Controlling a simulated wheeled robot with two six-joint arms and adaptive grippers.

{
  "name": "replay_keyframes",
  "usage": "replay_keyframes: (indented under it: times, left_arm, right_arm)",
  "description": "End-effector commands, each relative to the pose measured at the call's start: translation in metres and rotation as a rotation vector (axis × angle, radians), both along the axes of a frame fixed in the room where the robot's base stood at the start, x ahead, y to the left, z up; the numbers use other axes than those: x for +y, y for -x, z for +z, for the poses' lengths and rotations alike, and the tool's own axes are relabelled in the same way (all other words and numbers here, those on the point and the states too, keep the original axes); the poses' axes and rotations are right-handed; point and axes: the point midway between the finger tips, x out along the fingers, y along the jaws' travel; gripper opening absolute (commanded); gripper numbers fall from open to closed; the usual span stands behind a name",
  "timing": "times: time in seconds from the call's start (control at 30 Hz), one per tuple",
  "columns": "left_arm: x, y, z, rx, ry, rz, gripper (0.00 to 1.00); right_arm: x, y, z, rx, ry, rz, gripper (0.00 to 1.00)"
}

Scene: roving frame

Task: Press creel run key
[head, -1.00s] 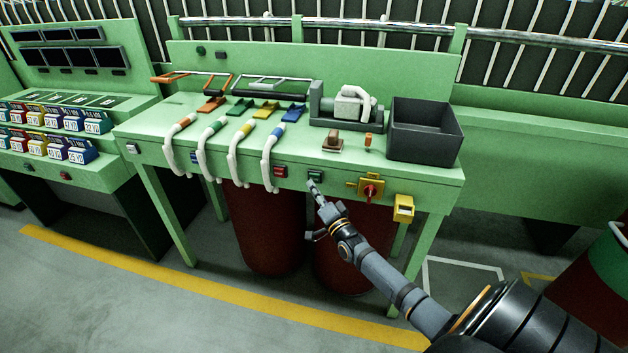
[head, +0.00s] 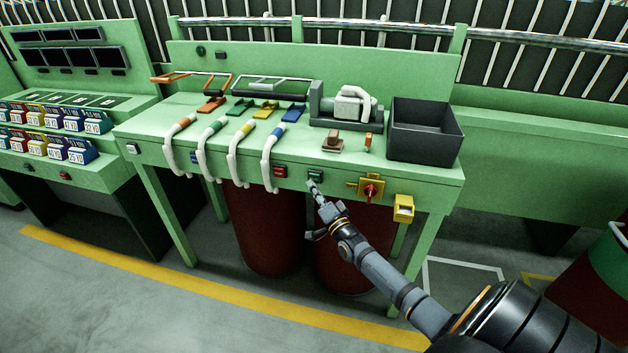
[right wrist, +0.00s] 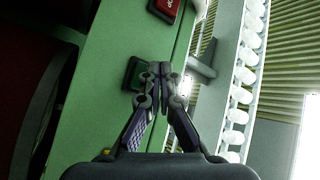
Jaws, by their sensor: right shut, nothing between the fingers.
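The green key (head: 315,175) sits on the front face of the green bench, right of a red key (head: 279,171). My right gripper (head: 312,187) is shut and empty, its fingertips at the green key's lower edge in the head view. In the right wrist view the shut fingertips (right wrist: 160,68) overlap the right part of the green key (right wrist: 137,74), and the red key (right wrist: 166,7) shows at the top. I cannot tell whether the tips touch the key. My left gripper is not in view.
A yellow switch box with a red knob (head: 371,189) and a yellow box (head: 403,208) are right of the key. White curved hoses (head: 270,160) hang over the bench front at left. A dark grey bin (head: 426,133) stands on the bench. Dark red drums (head: 265,230) stand beneath.

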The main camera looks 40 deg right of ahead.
Motion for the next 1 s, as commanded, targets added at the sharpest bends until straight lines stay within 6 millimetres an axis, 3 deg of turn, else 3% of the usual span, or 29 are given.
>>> replay_keyframes:
  times: [1.0]
  left_arm:
    - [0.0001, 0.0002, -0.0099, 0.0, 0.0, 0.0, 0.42]
  right_arm:
    - [-0.0094, -0.0081, -0.0004, 0.0, 0.0, 0.0, 0.0]
